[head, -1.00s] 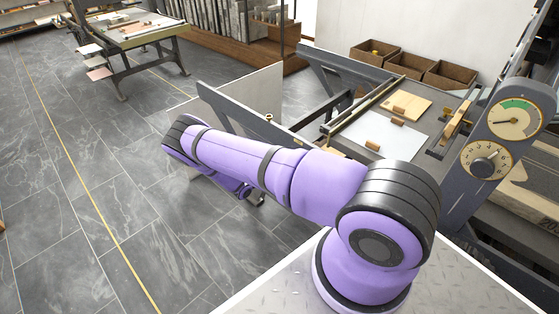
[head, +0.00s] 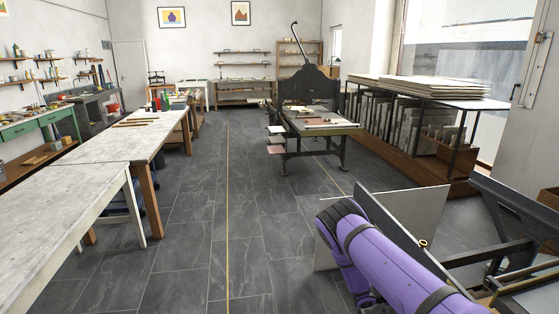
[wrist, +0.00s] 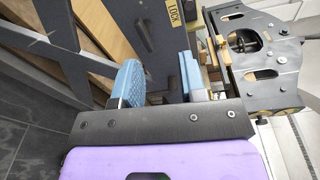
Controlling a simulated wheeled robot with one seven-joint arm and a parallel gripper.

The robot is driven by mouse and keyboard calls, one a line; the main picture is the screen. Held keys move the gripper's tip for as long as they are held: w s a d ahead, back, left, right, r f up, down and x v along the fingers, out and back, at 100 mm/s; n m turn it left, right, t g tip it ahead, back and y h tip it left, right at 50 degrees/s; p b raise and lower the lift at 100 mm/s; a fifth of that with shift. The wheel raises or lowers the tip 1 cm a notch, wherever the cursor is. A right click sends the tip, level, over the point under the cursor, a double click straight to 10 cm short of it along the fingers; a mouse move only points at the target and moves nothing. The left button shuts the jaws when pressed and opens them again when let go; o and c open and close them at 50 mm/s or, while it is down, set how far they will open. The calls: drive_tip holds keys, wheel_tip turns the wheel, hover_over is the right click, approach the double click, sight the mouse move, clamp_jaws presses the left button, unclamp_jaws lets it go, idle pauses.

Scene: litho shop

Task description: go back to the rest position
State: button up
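My gripper (wrist: 158,82) shows in the wrist view, with two blue padded fingers standing apart. It is open, and I see nothing held between the fingers. A dark grey panel with a yellow LOCK label (wrist: 174,14) lies behind and between them; I cannot tell how near it is. In the head view my purple arm reaches in from the lower right, beside a dark upright frame plate (head: 388,232). My gripper is hidden or out of the picture there.
A long worktable (head: 75,187) runs along the left. A dark press with a bed (head: 322,128) stands ahead, and a rack of boards (head: 420,125) is at the right. A pale panel (head: 425,215) stands near my arm. The tiled floor (head: 215,215) down the middle is clear.

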drive_tip(key=s+a+r+m+g+y, duration=0.1)
drive_tip(key=s+a+r+m+y, duration=0.45)
drive_tip(key=r, duration=0.85)
drive_tip(key=r+m+g+y, duration=0.1)
drive_tip(key=r+m+y, duration=0.1)
drive_tip(key=r+m, duration=0.9)
drive_tip(key=s+a+r+m+g+y, duration=0.1)
drive_tip(key=s+a+r+m+y, duration=0.3)
drive_tip(key=r, duration=1.2)
drive_tip(key=s+a+r+m+t+y, duration=0.35)
drive_tip(key=s+r+m, duration=0.45)
drive_tip(key=s+r, duration=0.5)
drive_tip(key=s+a+r+m+t+y, duration=0.1)
drive_tip(key=s+a+r+m+t, duration=0.1)
drive_tip(key=s, duration=0.5)
drive_tip(key=s+a+r+m+t+y, duration=0.1)
drive_tip(key=s+a+r+m, duration=0.1)
drive_tip(key=s, duration=0.5)
drive_tip(key=shift+a+m+t, duration=0.35)
drive_tip(key=shift+a+m, duration=0.5)
drive_tip(key=shift+m, duration=0.4)
drive_tip(key=shift+r, duration=0.1)
